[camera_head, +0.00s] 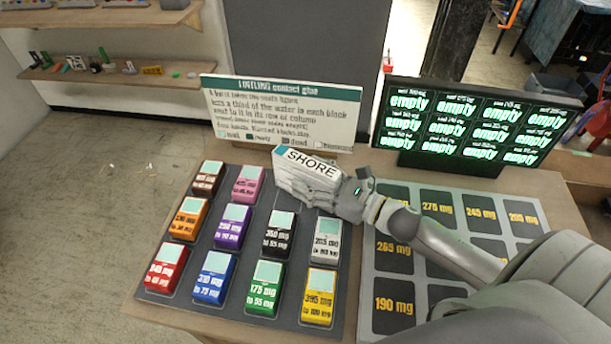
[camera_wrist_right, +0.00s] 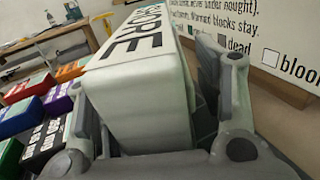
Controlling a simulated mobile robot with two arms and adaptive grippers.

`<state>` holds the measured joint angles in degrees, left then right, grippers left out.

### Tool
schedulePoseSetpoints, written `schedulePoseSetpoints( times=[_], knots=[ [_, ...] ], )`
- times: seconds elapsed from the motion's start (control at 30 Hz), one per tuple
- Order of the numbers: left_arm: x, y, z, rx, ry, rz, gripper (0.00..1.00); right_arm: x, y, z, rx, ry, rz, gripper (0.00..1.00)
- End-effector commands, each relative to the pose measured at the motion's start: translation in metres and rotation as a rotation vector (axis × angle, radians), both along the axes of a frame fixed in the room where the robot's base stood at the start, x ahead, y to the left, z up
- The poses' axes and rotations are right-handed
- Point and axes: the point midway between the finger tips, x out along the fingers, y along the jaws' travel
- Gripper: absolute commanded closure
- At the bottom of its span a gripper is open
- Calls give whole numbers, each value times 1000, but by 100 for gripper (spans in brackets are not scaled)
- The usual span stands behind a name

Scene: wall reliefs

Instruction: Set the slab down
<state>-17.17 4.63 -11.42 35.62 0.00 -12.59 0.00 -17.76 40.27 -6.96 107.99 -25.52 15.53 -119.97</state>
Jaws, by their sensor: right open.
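The slab (camera_head: 303,176) is a pale grey-white block with "SHORE" in dark letters and a teal end. It is at the far edge of the dark block tray, in front of the white sign. My right gripper (camera_head: 338,188) is at its right end. In the right wrist view the slab (camera_wrist_right: 145,90) stands between the two fingers of my right gripper (camera_wrist_right: 160,85), which are open, with a gap by the right finger. I cannot tell whether the slab touches the surface below. My left gripper is not in view.
The dark tray (camera_head: 208,270) holds several coloured blocks with mg labels. A grey board (camera_head: 470,211) with dark mg pads lies at right, partly behind my right arm. The contact glue sign (camera_head: 284,108) and a screen (camera_head: 478,122) reading "empty" stand behind. Open floor lies left.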

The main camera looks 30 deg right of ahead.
Motion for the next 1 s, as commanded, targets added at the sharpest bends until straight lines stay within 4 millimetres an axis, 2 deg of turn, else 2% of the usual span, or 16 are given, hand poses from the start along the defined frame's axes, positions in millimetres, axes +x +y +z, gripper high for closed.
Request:
schedulePoseSetpoints(
  times=[0.27, 0.77, 1.0],
  knots=[
    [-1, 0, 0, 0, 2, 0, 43, 2, 2, 0, 0, 0, 0, 39],
    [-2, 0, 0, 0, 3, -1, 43, 2, 1, 0, 0, 0, 0, 100],
    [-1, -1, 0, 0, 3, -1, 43, 2, 2, 2, 1, -3, 1, 100]
  ],
)
